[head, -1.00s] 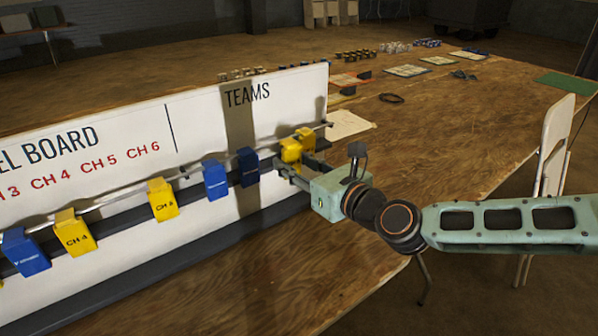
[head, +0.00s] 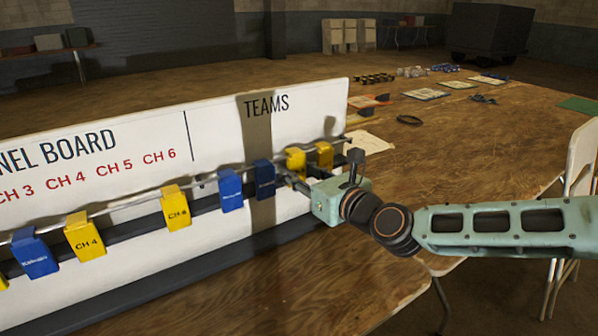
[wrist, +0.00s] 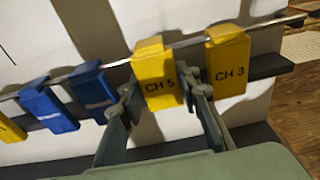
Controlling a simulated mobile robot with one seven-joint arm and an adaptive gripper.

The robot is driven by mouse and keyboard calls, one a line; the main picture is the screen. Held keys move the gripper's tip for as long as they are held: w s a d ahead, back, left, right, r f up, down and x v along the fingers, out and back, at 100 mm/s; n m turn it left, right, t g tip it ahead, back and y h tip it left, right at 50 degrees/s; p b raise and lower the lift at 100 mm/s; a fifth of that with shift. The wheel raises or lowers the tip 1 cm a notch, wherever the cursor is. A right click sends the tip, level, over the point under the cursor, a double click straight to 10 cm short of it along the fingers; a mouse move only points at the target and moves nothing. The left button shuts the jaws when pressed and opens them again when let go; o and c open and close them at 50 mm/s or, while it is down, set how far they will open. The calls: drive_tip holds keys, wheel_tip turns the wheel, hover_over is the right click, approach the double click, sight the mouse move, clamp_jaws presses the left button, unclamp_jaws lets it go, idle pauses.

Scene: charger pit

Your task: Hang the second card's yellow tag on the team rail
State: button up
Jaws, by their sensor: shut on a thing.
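My gripper (head: 298,182) is shut on the yellow CH 5 tag (wrist: 154,76), with one finger at each side of it in the wrist view. The held tag (head: 296,161) is at the metal team rail (wrist: 200,39), upright and slightly tilted. Its top looks level with the rail, but I cannot tell whether it rests on it. A yellow CH 3 tag (wrist: 228,62) hangs on the rail just to its right, with a small gap. Two dark blue tags (wrist: 95,88) (wrist: 48,106) hang to its left.
The white board (head: 215,125) has a TEAMS heading above this stretch. Farther left hang a yellow tag (head: 176,208), a yellow CH 4 tag (head: 85,236) and a blue tag (head: 34,254). A dark ledge (head: 130,225) runs below the rail.

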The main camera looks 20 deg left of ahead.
idle(0.3)
drive_tip(key=o, duration=1.3)
drive_tip(key=shift+c, duration=0.2)
